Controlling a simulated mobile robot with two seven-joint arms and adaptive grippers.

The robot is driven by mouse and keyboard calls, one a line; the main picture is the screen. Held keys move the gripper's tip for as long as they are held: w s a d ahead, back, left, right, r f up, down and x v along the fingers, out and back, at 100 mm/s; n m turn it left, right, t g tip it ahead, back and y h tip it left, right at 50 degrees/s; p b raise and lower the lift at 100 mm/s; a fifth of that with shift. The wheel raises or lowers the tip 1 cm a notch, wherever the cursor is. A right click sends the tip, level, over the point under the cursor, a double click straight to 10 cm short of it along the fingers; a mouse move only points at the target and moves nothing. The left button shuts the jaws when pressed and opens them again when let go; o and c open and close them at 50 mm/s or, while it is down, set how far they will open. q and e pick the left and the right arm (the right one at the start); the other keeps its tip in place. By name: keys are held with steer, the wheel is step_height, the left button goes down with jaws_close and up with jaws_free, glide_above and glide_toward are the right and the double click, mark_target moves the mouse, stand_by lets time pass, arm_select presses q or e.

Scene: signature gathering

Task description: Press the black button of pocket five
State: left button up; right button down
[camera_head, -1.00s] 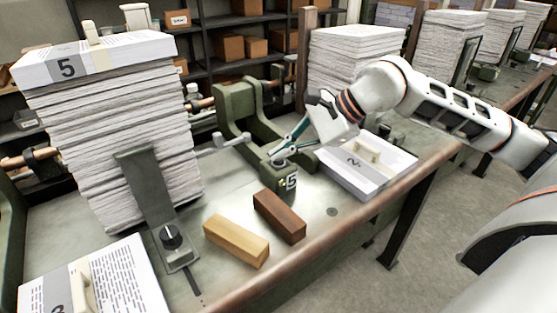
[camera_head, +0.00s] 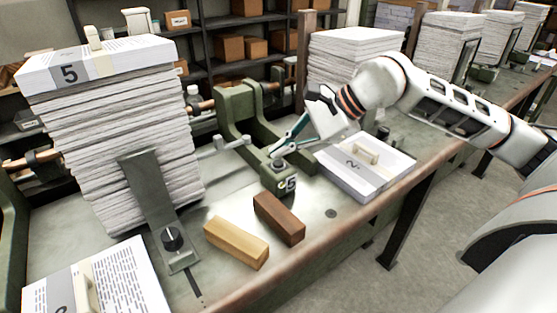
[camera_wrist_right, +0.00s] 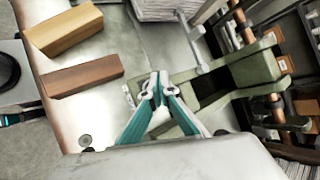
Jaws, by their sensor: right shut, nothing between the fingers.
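The green pocket fixture (camera_head: 284,178) with a white "5" on its front end stands on the metal bench. A dark round button (camera_head: 277,164) sits on top of that end, and I can see it in the head view. My right gripper (camera_head: 281,153) is shut and empty, its teal-sided fingers pointing down just above and behind the button; a small gap seems to show. In the right wrist view the shut fingertips (camera_wrist_right: 154,83) lie over the fixture end and hide the button.
A light wood block (camera_head: 236,242) and a dark wood block (camera_head: 279,218) lie in front of the fixture. A tall paper stack (camera_head: 120,150) stands left, with a black knob (camera_head: 172,238) before it. A bundle marked 2 (camera_head: 366,168) lies right.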

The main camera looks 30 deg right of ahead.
mark_target(281, 163)
steer(key=shift+r+p, duration=1.75)
steer(key=shift+r, duration=0.8)
steer(key=shift+f, duration=0.1)
